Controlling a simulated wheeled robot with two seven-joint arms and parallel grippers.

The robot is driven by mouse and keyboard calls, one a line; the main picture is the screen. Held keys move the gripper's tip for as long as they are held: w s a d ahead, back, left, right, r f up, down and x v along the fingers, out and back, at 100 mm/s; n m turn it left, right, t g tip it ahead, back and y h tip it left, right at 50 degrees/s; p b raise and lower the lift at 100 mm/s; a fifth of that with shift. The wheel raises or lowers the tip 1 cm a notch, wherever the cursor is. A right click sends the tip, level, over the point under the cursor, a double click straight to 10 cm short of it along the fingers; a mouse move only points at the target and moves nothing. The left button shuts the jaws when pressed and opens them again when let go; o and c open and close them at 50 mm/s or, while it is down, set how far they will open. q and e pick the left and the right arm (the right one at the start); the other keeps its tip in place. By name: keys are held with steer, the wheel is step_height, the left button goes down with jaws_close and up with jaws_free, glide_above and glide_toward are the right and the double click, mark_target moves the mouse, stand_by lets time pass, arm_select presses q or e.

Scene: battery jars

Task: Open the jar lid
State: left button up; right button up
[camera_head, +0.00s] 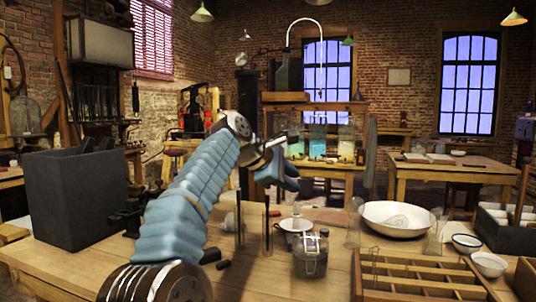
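A squat glass jar (310,258) with a dark top stands on the wooden table (255,285), near the middle front. Its lid appears to be on, but the clasp details are too small to tell. My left arm reaches up from the bottom left in blue padding. My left gripper (280,174) hangs in the air above and to the left of the jar, well apart from it. It is seen at an angle, and I cannot tell whether its fingers are open. My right gripper is not in view.
Left of the jar stand thin dark rods (266,222); behind it is a white cup (296,226). A wide white bowl (398,226) and small bowls (489,264) lie right. A divided wooden tray (425,266) fills the front right. A dark box (75,198) stands left.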

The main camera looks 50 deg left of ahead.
arm_select(q)
steer(key=s+a+r, duration=0.1)
steer(key=s+r, duration=0.4)
steer(key=r, duration=0.1)
steer(key=shift+s+a+r, duration=0.25)
steer(key=shift+s+a, duration=0.05)
steer(key=shift+s, duration=0.05)
stand_by(0.6)
